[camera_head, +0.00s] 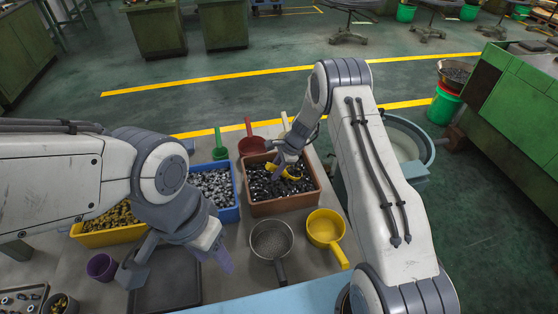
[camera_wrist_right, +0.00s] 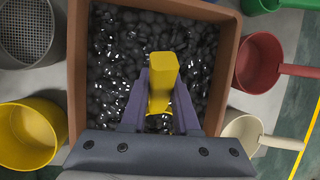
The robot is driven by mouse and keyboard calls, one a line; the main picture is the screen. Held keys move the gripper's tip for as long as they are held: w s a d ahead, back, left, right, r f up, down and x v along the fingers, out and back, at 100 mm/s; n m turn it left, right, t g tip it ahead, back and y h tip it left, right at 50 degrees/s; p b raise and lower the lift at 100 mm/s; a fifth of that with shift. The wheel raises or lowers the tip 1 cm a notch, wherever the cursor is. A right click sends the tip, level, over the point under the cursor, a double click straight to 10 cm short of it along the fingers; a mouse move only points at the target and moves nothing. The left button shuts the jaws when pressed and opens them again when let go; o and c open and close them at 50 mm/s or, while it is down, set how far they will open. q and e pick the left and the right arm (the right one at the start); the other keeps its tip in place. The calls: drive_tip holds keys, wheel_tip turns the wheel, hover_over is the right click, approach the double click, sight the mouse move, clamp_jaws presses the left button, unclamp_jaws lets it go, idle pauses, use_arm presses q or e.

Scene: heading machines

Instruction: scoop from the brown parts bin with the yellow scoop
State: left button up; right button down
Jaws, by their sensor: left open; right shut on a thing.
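The brown parts bin (camera_head: 283,206) holds many dark, shiny small parts. It also fills the middle of the right wrist view (camera_wrist_right: 79,75). My right gripper (camera_head: 285,166) is over the bin, shut on the yellow scoop (camera_head: 291,173). In the right wrist view the scoop's yellow handle (camera_wrist_right: 163,80) stands between the two purple fingers; its bowl is mostly hidden, low against the parts. I cannot tell how deep it sits or whether it holds parts. My left gripper (camera_head: 215,260) is open and empty near a dark tray, away from the brown bin.
A blue bin (camera_head: 231,214) of light parts and a yellow bin (camera_head: 105,237) stand to the left. A grey strainer (camera_head: 271,240) and yellow pan (camera_head: 325,228) lie in front. Red (camera_head: 251,146), green (camera_head: 219,152) and cream (camera_wrist_right: 241,133) scoops stand behind or beside the brown bin.

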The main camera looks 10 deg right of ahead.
drive_tip(key=shift+h, duration=0.9)
drive_tip(key=r+p, duration=0.3)
drive_tip(key=a+r+p, duration=0.1)
drive_tip(key=r+p, duration=0.2)
drive_tip(key=p, duration=0.1)
drive_tip(key=r+p, duration=0.3)
drive_tip(key=shift+s+a+r+p, duration=0.15)
drive_tip(key=shift+a+r+p, duration=0.15)
drive_tip(key=shift+r+p, duration=0.1)
drive_tip(key=shift+a+r+p, duration=0.15)
drive_tip(key=shift+r+p, duration=0.4)
drive_tip(key=shift+p, duration=0.2)
